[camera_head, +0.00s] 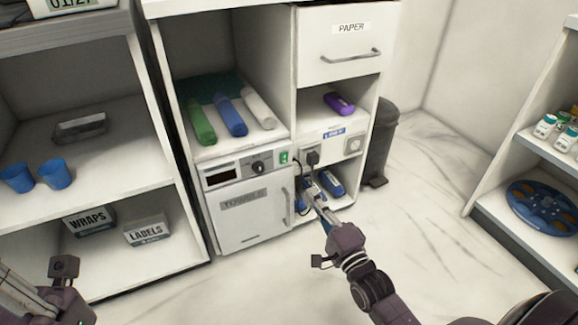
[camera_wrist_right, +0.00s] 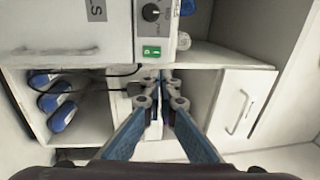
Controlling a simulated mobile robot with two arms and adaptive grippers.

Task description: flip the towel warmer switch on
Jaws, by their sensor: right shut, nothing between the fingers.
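The towel warmer (camera_head: 241,212) is a white cabinet with a "TOWELS" door, in the lower middle of the shelf unit. Its panel has a black dial (camera_head: 258,167) and a small green switch (camera_head: 284,157) at the right end. In the right wrist view the green switch (camera_wrist_right: 151,51) is above my fingertips, beside the dial (camera_wrist_right: 151,12). I cannot tell the switch's position. My right gripper (camera_head: 308,186) is shut and empty, below and right of the switch, apart from it. It also shows in the wrist view (camera_wrist_right: 161,78). My left gripper (camera_head: 64,268) is partly visible at lower left; its fingers are unclear.
A black plug (camera_head: 313,158) with a cord sits right of the switch, close to my right gripper. A grey bin (camera_head: 380,145) stands right of the unit. Floor in front is clear.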

